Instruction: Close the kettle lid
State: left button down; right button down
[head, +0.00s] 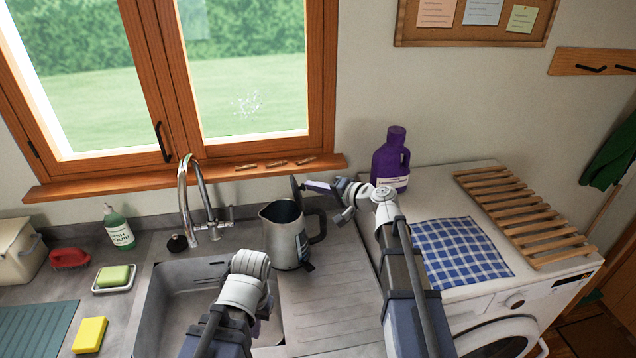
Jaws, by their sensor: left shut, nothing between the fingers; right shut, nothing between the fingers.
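The metal kettle (285,238) stands upright on the drainboard just right of the sink, its dark handle on its right side. Its lid (296,190) is open, standing up steeply at the kettle's rim. My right gripper (310,186) is shut and empty, its tip just right of the raised lid; I cannot tell whether they touch. My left gripper (264,308) is shut and empty, low in front of the kettle near the sink's right edge, mostly hidden behind its own wrist.
The faucet (185,200) rises behind the sink (170,300). A purple bottle (390,160) stands behind my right arm on the washing machine, with a checked cloth (460,253) and wooden rack (520,215).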

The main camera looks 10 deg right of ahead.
aim_at(294, 187)
jog(key=a+n+h+p, duration=0.1)
jog(key=p, duration=0.1)
jog(key=a+r+n+g+h+p, duration=0.1)
jog(key=a+p, duration=0.1)
jog(key=shift+a+r, duration=0.1)
jog(key=shift+a+n+h+p, duration=0.4)
jog(key=shift+a+h+p, duration=0.4)
jog(key=shift+p, duration=0.15)
jog(key=shift+a+f+n+g+h+p, duration=0.15)
jog(key=shift+a+f+n+h+p, duration=0.1)
jog(key=shift+a+h, duration=0.1)
jog(key=shift+a+f+n+g+h+p, duration=0.1)
jog(key=shift+a+n+g+h+p, duration=0.05)
jog(key=shift+a+n+h, duration=0.15)
jog(key=a+f+n+h+b, duration=0.1)
jog(key=a+f+n+h, duration=0.1)
jog(key=a+f+h, duration=0.1)
jog(key=shift+a+f+b, duration=0.35)
jog(key=shift+a+f, duration=0.15)
jog(key=shift+a, duration=0.35)
